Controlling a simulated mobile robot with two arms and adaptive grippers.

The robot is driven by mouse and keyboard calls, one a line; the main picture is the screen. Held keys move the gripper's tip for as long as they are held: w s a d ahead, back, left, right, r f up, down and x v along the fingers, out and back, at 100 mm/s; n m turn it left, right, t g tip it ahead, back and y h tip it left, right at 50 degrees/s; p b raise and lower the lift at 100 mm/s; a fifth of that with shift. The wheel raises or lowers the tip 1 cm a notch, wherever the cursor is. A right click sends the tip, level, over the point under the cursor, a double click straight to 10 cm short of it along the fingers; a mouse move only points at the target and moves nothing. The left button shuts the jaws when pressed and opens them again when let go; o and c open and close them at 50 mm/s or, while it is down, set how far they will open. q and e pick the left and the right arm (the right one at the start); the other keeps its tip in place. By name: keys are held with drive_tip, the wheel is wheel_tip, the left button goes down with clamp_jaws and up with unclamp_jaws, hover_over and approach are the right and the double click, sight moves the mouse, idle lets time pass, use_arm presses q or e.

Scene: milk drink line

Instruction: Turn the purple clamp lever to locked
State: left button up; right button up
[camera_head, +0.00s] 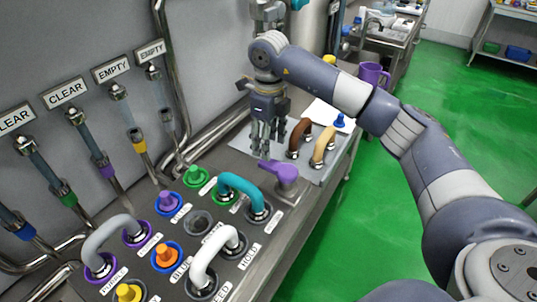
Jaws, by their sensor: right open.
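The purple clamp lever (284,171) is on the metal bench near its right edge, just right of the teal curved pipe (243,187). Its broad purple end is at the right and a narrower part reaches left. My right gripper (268,150) points down with its fingers open, just above and behind the lever in the picture. I cannot tell whether a fingertip touches it. No lock marking is readable. My left gripper is out of view.
Grey (112,233) and white (213,252) curved pipes and several coloured plugs stand on the panel. Brown (299,134) and tan (323,143) handles lie on a tray beyond the lever. A purple mug (371,75) stands farther back. Green floor is clear at right.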

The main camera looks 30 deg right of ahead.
sight(279, 169)
drive_tip(key=shift+f+p, duration=0.65)
drive_tip(key=shift+f, duration=2.5)
drive_tip(key=shift+c, duration=0.6)
drive_tip(key=shift+w, duration=0.1)
clamp_jaws()
